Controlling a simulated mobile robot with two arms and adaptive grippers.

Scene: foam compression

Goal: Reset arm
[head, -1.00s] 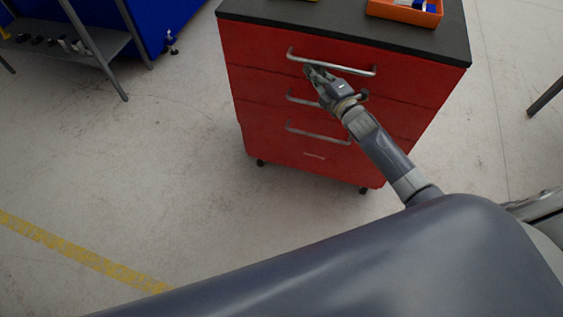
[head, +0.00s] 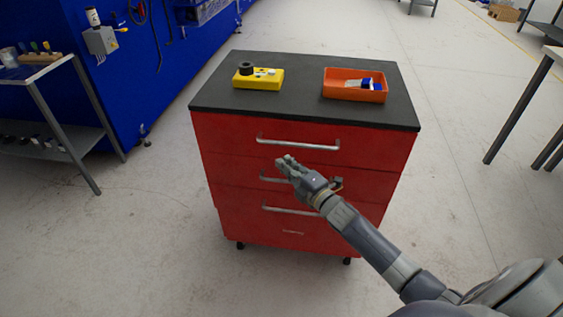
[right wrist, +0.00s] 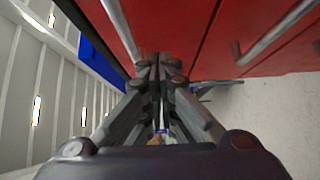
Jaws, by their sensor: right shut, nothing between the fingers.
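My right gripper (head: 283,163) is in front of the red drawer cabinet (head: 215,155) in the head view, near the gap between the top and second handles. Its fingers are shut and empty in the right wrist view (right wrist: 160,68). The top drawer handle (head: 298,144) is just above the fingertips in the head view. The second handle (head: 264,178) is partly hidden behind the gripper. I cannot tell whether the fingers touch the cabinet. The drawers appear shut. My left gripper is not in view.
On the dark cabinet top (head: 300,90) are a yellow block (head: 258,84) with a black round part and an orange tray (head: 354,94) holding blue and white items. A grey workbench (head: 75,130) stands at left, beside a blue wall (head: 130,70). Floor is clear around the cabinet.

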